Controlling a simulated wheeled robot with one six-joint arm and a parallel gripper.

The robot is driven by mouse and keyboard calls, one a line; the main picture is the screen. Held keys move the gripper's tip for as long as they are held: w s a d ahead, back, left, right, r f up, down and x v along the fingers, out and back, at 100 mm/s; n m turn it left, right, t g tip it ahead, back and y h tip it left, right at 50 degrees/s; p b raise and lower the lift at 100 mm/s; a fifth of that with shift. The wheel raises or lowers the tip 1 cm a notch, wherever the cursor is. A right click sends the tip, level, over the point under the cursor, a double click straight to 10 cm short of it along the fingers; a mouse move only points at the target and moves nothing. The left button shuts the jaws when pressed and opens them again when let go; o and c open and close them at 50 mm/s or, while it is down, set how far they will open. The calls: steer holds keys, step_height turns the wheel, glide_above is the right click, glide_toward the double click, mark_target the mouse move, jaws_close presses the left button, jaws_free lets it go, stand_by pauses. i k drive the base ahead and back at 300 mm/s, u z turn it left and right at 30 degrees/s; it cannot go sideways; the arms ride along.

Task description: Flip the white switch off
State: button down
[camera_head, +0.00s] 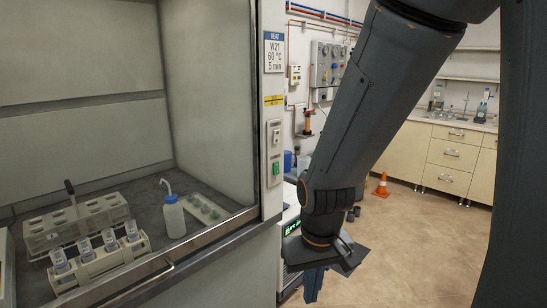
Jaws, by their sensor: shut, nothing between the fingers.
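A white switch plate (275,134) is on the right-hand post of the fume hood, with a small dark detail in its middle. Whether its lever is up or down is too small to tell. A green switch (276,169) in a white plate sits just below it. My gripper (313,288) hangs pointing down at the bottom of the view, lower than the switches and to their right. It is shut and empty, and apart from the post. My arm covers part of the room behind it.
Inside the hood are vial racks (75,224) and a white wash bottle (173,217). A device with a green display (292,228) stands right of the hood, partly behind my gripper.

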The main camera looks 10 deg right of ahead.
mark_target(276, 133)
steer(key=u, duration=0.45)
steer(key=k, duration=0.6)
steer(key=u, duration=1.05)
steer(key=k, duration=0.8)
steer(key=u, duration=0.5)
steer(key=i, duration=0.75)
steer(key=z, duration=0.6)
steer(key=i, duration=1.1)
steer(key=z, duration=1.65)
steer(key=i, duration=0.5)
steer(key=z, duration=0.45)
